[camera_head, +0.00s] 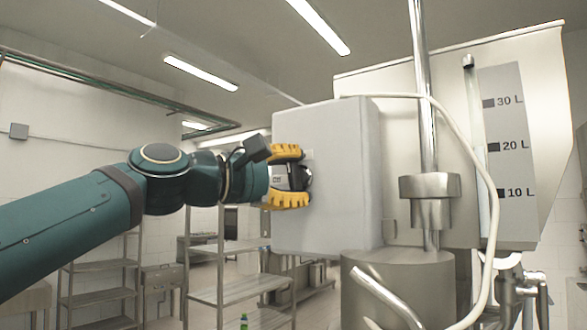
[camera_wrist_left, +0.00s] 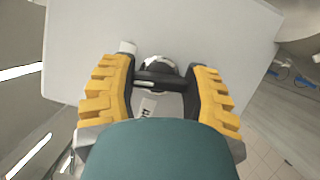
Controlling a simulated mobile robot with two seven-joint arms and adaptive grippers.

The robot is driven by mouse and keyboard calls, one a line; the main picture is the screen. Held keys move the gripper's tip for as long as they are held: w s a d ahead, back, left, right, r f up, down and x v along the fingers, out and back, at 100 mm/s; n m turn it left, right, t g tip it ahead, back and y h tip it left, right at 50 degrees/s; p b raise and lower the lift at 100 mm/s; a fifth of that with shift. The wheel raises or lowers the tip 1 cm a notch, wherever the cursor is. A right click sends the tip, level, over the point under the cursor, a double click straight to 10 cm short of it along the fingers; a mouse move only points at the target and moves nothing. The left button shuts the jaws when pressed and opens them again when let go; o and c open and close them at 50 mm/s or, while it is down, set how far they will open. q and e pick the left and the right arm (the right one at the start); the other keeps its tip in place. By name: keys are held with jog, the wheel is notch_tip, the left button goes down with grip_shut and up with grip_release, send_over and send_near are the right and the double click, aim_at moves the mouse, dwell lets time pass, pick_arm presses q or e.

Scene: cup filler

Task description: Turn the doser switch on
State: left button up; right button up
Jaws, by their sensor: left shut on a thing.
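The doser switch (camera_head: 304,178) is a dark rotary knob on the face of a light grey control box (camera_head: 330,225). In the left wrist view the switch (camera_wrist_left: 160,78) shows as a black bar on a round metallic base, between my fingers. My left gripper (camera_head: 298,176) reaches the box from the left with its yellow-padded fingers above and below the knob. In the wrist view my left gripper (camera_wrist_left: 161,84) is closed around the knob's bar. A small label (camera_wrist_left: 147,106) shows in part beside the knob. My right gripper is not in view.
A large metal tank (camera_head: 450,90) with a litre scale stands behind the box. A vertical steel pipe (camera_head: 426,120) and a pale hose (camera_head: 485,180) run beside it.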

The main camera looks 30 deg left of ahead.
pick_arm(q)
jog(key=shift+m+g+p, duration=0.3)
jog(key=shift+m+p, duration=0.15)
jog(key=shift+m, duration=0.55)
jog(key=o, duration=1.2)
jog(key=v, duration=1.2)
jog(key=shift+r, duration=0.1)
